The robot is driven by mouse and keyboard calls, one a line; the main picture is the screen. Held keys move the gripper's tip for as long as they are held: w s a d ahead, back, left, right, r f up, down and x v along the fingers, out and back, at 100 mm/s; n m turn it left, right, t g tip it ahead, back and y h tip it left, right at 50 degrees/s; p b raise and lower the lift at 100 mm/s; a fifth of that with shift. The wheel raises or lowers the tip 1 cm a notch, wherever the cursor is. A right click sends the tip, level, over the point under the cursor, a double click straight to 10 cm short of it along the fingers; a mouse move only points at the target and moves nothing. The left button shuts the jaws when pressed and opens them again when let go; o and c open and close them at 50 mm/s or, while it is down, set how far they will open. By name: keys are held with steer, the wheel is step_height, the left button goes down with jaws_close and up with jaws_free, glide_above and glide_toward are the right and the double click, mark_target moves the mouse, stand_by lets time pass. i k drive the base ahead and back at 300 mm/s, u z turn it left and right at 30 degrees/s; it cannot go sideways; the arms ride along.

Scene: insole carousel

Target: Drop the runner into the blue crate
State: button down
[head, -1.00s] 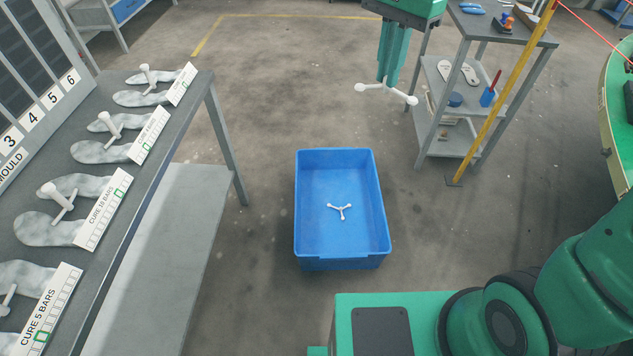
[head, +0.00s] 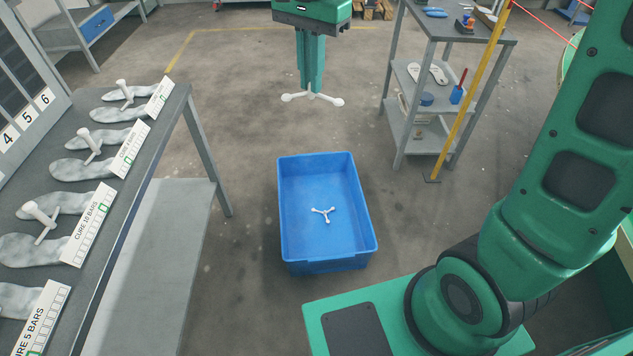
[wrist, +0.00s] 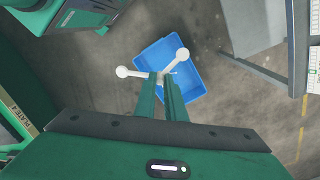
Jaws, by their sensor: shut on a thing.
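My gripper (head: 312,94) points down and is shut on a white runner (head: 334,101), a thin branched piece with round knobs at its ends. In the wrist view the runner's knobbed arms (wrist: 123,72) stick out on both sides of my fingertips (wrist: 160,80). The blue crate (head: 328,267) stands open on the floor. In the head view the held runner shows above the crate's far edge, clear of it. In the wrist view the crate (wrist: 192,84) lies below and behind the fingertips. Another white three-armed runner (head: 323,214) lies on the crate floor.
A grey bench (head: 178,130) at left holds grey insole pairs with white runners and cure cards. A grey shelf trolley (head: 402,132) and a yellow post (head: 470,90) stand at right. Concrete floor around the crate is clear.

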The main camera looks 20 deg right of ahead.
mark_target(322, 224)
steer(key=i, duration=1)
steer(key=z, duration=0.1)
